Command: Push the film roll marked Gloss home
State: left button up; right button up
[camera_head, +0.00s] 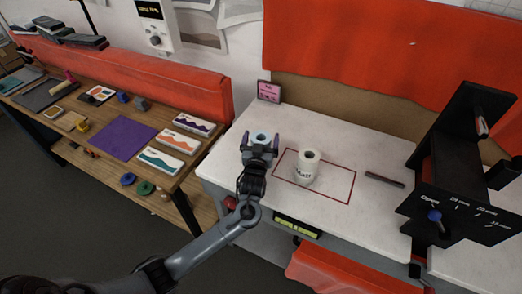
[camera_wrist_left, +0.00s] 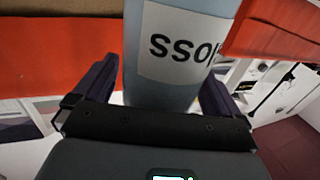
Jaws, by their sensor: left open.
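A pale blue film roll (camera_head: 261,136) stands on the white table at its left end. In the left wrist view the roll (camera_wrist_left: 178,65) fills the middle and its white label shows part of the word Gloss, upside down. My left gripper (camera_head: 260,148) is open, with one finger on either side of this roll; I cannot tell whether they touch it. It also shows in the left wrist view (camera_wrist_left: 155,92). A white film roll (camera_head: 308,166), its label apparently reading Matt, stands inside a red outlined rectangle (camera_head: 338,201). My right gripper is not in view.
A black stand (camera_head: 440,165) with a blue-knobbed lever and a scale is at the right. A dark bar (camera_head: 385,180) lies before it. A pink sign (camera_head: 269,91) stands behind. A wooden bench (camera_head: 70,125) with coloured boxes is at the left.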

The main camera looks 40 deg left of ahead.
pick_arm(q)
jog(key=shift+w+a, duration=0.35)
jog(key=shift+w, duration=0.2)
jog(key=shift+c, duration=0.2)
jog(key=c, duration=1.3)
